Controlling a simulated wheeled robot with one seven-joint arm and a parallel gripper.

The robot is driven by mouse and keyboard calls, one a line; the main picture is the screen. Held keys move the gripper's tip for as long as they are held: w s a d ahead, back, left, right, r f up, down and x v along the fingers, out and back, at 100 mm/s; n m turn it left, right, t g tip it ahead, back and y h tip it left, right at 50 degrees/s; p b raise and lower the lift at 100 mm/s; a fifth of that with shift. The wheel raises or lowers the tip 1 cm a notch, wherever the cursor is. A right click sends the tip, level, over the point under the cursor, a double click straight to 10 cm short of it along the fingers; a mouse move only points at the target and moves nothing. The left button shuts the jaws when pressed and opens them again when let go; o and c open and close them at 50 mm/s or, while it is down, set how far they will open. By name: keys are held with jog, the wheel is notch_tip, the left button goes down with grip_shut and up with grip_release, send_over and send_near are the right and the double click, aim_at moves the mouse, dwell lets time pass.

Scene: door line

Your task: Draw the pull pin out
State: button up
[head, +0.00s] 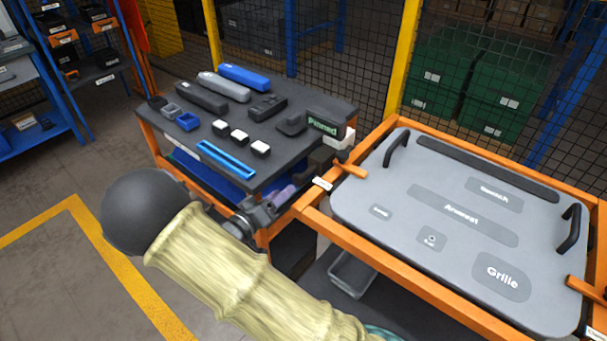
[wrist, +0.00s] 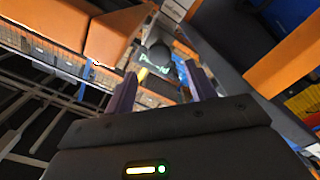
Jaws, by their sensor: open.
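A dark block with a green "Pinned" display (head: 323,126) stands at the right corner of the dark-topped bench, with a pale piece (head: 344,141) just below it. The display also shows in the wrist view (wrist: 152,60), ahead and between the fingers. I cannot clearly make out the pull pin itself. My gripper (head: 283,196) is low beside the bench's near right corner, below and left of the display. Its purple fingers (wrist: 160,78) are spread with nothing visible between them. My arm hides part of the bench's near side.
The orange-framed bench (head: 310,93) carries bars, small bins, white-topped blocks and a blue tray. To its right is a grey panel (head: 395,215) with black handles in an orange frame (head: 375,258). An orange lever (head: 350,171) sticks out at its left corner. A grey bin (head: 352,272) sits below.

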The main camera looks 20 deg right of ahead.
aim_at(304, 173)
jog(key=x, duration=1)
jog(key=shift+s, duration=0.1)
jog(key=shift+a, duration=0.1)
grip_shut()
